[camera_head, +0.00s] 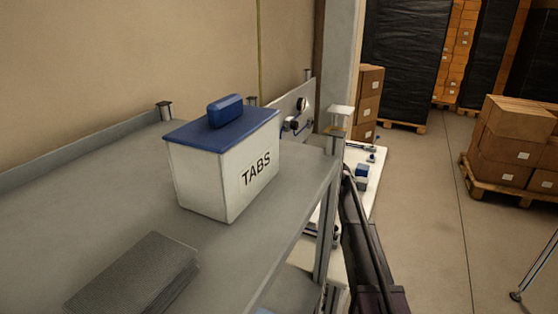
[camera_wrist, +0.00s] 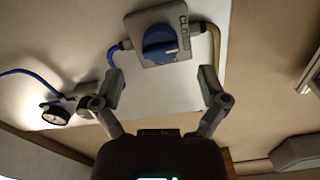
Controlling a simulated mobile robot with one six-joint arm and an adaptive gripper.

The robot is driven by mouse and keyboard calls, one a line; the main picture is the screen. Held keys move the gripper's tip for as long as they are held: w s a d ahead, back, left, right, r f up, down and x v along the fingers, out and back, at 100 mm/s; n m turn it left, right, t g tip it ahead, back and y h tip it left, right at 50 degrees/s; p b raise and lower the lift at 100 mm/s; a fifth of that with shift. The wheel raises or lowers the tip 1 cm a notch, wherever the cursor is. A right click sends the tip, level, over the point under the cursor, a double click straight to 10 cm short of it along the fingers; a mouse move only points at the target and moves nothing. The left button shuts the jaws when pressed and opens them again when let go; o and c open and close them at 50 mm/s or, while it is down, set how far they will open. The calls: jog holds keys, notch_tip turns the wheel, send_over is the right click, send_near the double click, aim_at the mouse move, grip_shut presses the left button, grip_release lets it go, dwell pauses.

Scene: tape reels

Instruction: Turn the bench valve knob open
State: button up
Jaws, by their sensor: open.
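The blue valve knob (camera_wrist: 160,42) sits on a grey square housing (camera_wrist: 146,19) in the wrist view. The housing's lettering begins "CLO"; the rest is hard to read. A pale line shows on the knob's face. My gripper (camera_wrist: 161,80) is open, its two fingers apart and empty. The fingertips appear below the knob in the picture, one to either side, and do not visibly touch it. In the head view the upright panel (camera_head: 291,105) is partly hidden behind the white box, and I cannot pick out the knob there for certain.
A blue hose (camera_wrist: 30,74), a round gauge (camera_wrist: 55,112) and a tan pipe (camera_wrist: 214,45) are near the housing. In the head view, a white TABS box (camera_head: 215,180) with a blue lid stands on a grey shelf (camera_head: 80,190) beside a dark stack (camera_head: 135,275). Cartons (camera_head: 515,145) stand right.

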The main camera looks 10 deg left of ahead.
jog(key=shift+x, duration=2.4)
